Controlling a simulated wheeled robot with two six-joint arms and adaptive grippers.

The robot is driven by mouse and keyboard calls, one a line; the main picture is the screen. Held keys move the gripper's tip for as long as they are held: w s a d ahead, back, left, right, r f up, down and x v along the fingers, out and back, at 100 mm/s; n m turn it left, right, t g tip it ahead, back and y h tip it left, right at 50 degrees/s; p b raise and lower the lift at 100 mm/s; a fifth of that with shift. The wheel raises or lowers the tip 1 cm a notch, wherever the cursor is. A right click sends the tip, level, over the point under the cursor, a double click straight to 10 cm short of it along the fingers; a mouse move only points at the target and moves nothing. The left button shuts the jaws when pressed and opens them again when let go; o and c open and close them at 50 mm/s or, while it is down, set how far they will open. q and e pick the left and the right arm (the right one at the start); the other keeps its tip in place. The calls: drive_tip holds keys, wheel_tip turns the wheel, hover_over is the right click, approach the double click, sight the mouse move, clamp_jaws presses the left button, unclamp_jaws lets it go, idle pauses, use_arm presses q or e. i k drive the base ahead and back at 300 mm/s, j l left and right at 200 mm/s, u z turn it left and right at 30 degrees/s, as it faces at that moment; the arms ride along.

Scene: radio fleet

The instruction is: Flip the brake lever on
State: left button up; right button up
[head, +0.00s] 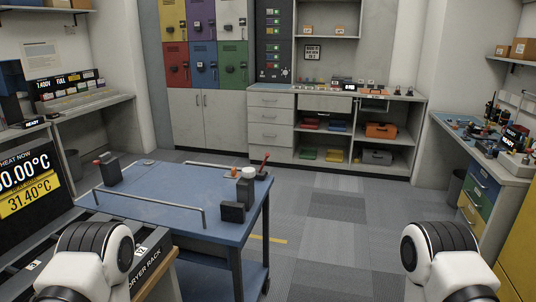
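A blue cart (165,214) with metal rails stands in front of me, left of centre. A slim lever with a red tip (265,159) stands tilted at the cart's far right corner. It looks like the brake lever, but no label shows and I cannot tell whether it is on or off. A black block with a small red part (97,161) is at the cart's left end. Neither gripper shows; only white and black links of my two arms are in view at the bottom, apart from the cart top.
On the cart are a dark box (233,212), a white round piece (248,172) and a small orange piece (231,173). A dryer rack (140,262) is close at lower left. A workbench (480,155) stands at right. The grey floor (335,235) right of the cart is clear.

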sight(267, 155)
drive_tip(key=i+l, duration=0.55)
drive_tip(key=i+l+u, duration=0.1)
drive_tip(key=i+l, duration=0.4)
drive_tip(key=l, duration=0.15)
drive_tip(key=i+l, duration=0.5)
drive_tip(key=l, duration=0.15)
drive_tip(key=i+j+u, duration=0.05)
